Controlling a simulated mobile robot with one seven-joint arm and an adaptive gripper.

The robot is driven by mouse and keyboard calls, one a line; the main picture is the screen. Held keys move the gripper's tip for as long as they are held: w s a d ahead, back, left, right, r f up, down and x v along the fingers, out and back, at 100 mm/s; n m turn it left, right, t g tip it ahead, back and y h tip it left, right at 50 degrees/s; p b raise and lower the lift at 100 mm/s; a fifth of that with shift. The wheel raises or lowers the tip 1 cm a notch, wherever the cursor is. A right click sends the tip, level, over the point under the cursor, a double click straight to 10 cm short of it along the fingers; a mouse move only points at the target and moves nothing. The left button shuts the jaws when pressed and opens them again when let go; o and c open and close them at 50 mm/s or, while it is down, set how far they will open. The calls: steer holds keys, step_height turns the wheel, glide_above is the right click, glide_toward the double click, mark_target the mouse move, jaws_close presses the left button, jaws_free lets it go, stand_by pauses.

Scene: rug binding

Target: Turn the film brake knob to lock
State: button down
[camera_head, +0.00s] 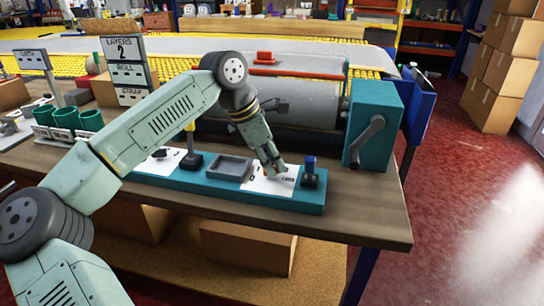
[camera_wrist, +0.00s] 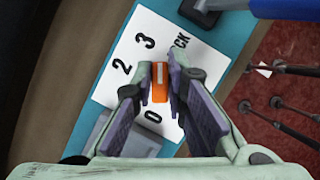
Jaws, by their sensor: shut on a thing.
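An orange knob (camera_wrist: 160,84) with a white pointer mark sits over a white dial plate (camera_wrist: 113,83). The plate carries the marks 0, 2, 3 and a partly hidden word ending in "CK". The white mark faces the top of the wrist view, roughly between the 3 and that word. My gripper (camera_wrist: 159,88) is shut on the knob, one finger on each side. In the head view my gripper (camera_head: 273,170) reaches down onto the white plate (camera_head: 271,186) on the teal panel (camera_head: 225,191); the knob is mostly hidden there by the fingers.
A blue-topped lever (camera_head: 309,172) stands close right of the dial. A grey tray (camera_head: 229,168) and a yellow-handled lever (camera_head: 191,150) stand to the left. A teal housing with a crank (camera_head: 370,140) is behind right. The wooden bench front (camera_head: 365,222) is clear.

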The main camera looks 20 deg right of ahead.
steer(key=m+g+p, duration=0.1)
steer(key=m, duration=0.1)
steer(key=m+g+y+p, duration=0.1)
steer(key=m, duration=0.2)
steer(key=shift+m, duration=0.3)
stand_by(0.4)
steer(key=c, duration=1.6)
jaws_free()
steer(key=v, duration=1.2)
